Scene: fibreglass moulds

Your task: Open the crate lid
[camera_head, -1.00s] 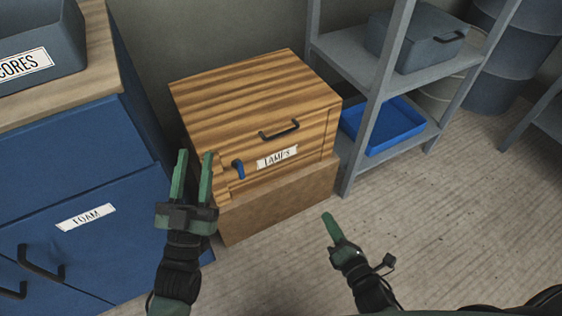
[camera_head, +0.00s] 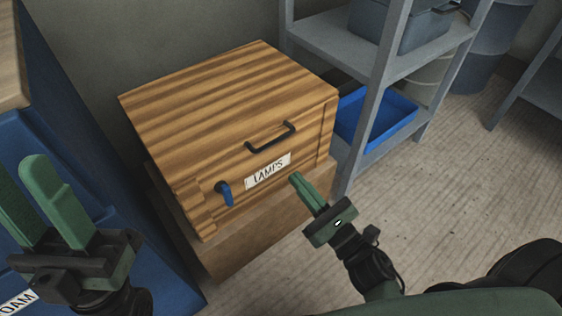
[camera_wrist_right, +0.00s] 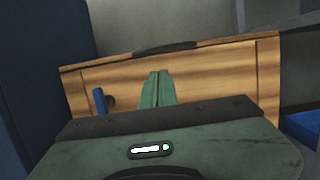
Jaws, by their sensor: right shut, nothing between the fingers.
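The wooden crate (camera_head: 220,100) with striped grain stands on a brown box, and its lid is down. A black handle (camera_head: 271,136) is on its front near the top edge, with a LAMPS label (camera_head: 268,171) below. A blue lever (camera_head: 225,193) sits at the front's left. My right gripper (camera_head: 296,178) is shut and empty, just in front of the crate near the label's right end. In the right wrist view its fingers (camera_wrist_right: 157,76) cover the label, with the blue lever (camera_wrist_right: 99,101) to their left. My left gripper (camera_head: 62,185) is open and empty, left of the crate.
A blue cabinet (camera_head: 70,130) stands close on the left. The brown box (camera_head: 270,235) supports the crate. A grey shelf (camera_head: 340,45) with a blue tray (camera_head: 375,120) stands to the right. The floor (camera_head: 440,190) at the right front is clear.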

